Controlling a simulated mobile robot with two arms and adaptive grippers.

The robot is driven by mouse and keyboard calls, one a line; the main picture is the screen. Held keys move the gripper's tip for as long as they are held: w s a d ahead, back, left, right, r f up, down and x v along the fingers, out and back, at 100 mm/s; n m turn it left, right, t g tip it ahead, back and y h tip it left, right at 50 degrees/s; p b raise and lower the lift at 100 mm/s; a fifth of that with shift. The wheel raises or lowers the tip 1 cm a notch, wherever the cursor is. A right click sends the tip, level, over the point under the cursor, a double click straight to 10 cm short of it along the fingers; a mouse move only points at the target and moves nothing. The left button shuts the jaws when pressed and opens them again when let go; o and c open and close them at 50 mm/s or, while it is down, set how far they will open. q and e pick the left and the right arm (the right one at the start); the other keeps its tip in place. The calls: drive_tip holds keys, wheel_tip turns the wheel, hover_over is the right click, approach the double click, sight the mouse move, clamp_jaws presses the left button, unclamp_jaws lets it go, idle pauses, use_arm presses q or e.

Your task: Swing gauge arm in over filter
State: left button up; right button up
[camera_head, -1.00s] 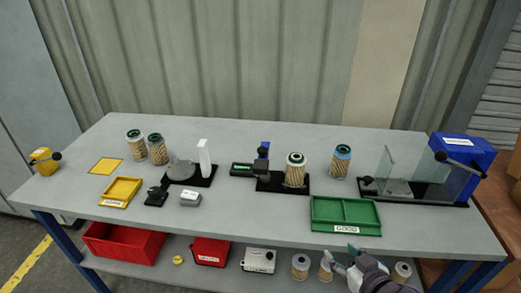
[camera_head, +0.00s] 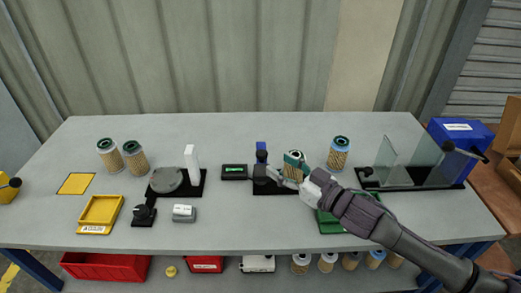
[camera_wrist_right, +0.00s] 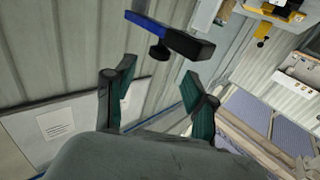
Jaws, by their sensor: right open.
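In the right wrist view the gauge arm (camera_wrist_right: 185,38) is a dark bar with a blue end and a round knob below. My left gripper is out of view.
A green tray (camera_head: 328,222) lies partly under my right arm. A white post (camera_head: 192,163) rises left.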

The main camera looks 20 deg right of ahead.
sight(266, 155)
drive_tip(key=p+x, duration=0.1)
drive_tip(key=x, duration=0.3)
drive_tip(key=shift+w+a+r, duration=0.15)
drive_tip(key=shift+w, duration=0.25)
drive_tip(key=shift+x, duration=0.95)
drive_tip(key=shift+w+a, duration=0.15)
drive_tip(key=shift+w, duration=0.05)
drive_tip(key=shift+f, duration=0.2)
drive_tip(key=c, duration=0.9)
clamp_jaws()
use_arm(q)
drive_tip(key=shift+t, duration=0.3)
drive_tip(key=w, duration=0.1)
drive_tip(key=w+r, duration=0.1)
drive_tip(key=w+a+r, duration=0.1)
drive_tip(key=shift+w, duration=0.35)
